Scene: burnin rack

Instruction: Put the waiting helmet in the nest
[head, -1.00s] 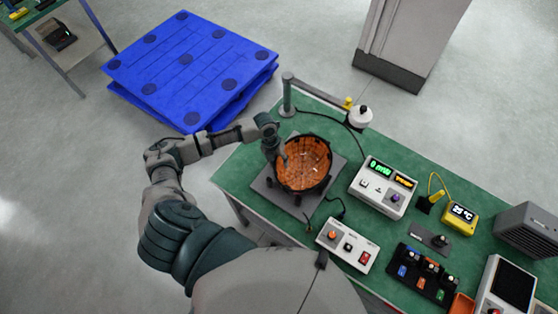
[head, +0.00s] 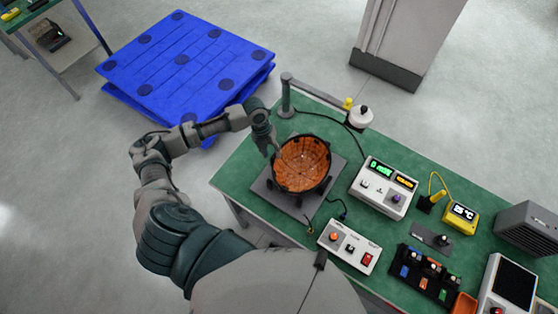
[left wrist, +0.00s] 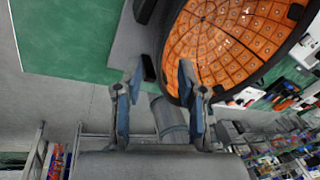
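The helmet (head: 303,164) sits like an upturned bowl, its orange tiled inside facing up and its rim dark. It rests among dark supports on a grey plate (head: 285,203), which looks like the nest; how deep it sits is hidden. In the left wrist view the helmet's orange inside (left wrist: 235,40) fills the upper right. My left gripper (head: 274,148) is at the helmet's upper-left rim. My right gripper is not in view.
A post with a swing arm (head: 287,97) and a white knob-like part (head: 360,117) stands behind the nest. A display box (head: 383,187) and a button box (head: 349,246) stand to the right. The green bench (head: 240,173) is clear left of the plate. A blue pallet (head: 185,65) lies beyond.

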